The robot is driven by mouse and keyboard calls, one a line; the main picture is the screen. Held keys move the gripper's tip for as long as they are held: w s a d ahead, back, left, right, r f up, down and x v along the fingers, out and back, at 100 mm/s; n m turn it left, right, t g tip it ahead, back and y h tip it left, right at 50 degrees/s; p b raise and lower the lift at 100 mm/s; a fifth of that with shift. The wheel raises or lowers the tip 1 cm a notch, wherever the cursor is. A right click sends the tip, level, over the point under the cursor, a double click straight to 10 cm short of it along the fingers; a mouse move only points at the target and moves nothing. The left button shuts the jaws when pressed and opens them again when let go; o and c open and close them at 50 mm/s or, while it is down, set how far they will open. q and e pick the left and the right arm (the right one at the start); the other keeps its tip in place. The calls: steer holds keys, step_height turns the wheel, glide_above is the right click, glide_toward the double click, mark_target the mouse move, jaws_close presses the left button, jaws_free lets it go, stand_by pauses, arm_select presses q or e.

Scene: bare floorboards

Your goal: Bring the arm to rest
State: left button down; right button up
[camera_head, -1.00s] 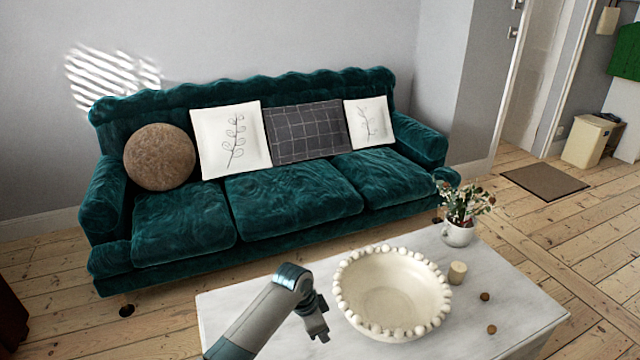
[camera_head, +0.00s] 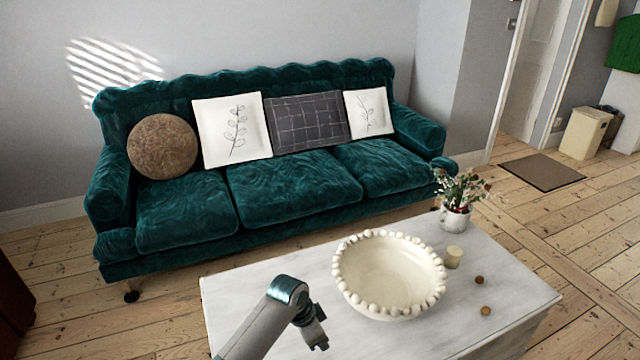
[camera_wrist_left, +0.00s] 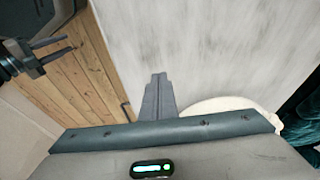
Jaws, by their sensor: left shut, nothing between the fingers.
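My left gripper (camera_head: 318,340) hangs over the front of the white table (camera_head: 245,290), left of the bowl and apart from it. In the left wrist view its two fingers (camera_wrist_left: 158,96) lie together, shut with nothing between them, above the pale tabletop. Another dark gripper, my right one, shows at the upper left of the left wrist view (camera_wrist_left: 55,48). Its two prongs stand apart with nothing between them, over the floorboards. My right arm is not in the head view.
A cream bowl with a beaded rim (camera_head: 385,275) stands on the table. Beside it are a candle (camera_head: 453,257), two small brown balls (camera_head: 485,310) and a potted plant (camera_head: 456,215). A green sofa (camera_head: 260,190) is behind. Bare floor (camera_head: 570,250) lies to the right.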

arm_select(q)
steer(key=s+a+f+n, duration=0.3)
steer(key=s, duration=0.6)
steer(key=s+a+r+n+t+y, duration=0.1)
steer(key=s+a+r+n+y, duration=0.2)
steer(key=s+a, duration=0.85)
steer(key=s+a+r+n+t, duration=0.1)
steer(key=s+a+r+n, duration=0.4)
steer(key=s, duration=1)
steer(key=w+f+t, duration=0.1)
steer(key=w+f, duration=0.2)
steer(key=f, duration=0.7)
steer(key=w+f, duration=0.2)
steer(key=f, duration=0.8)
step_height(320, 180, down, 16)
steer(key=s+d+t+h, duration=0.1)
steer(key=s+t, duration=0.1)
steer(key=shift+s+f, duration=0.25)
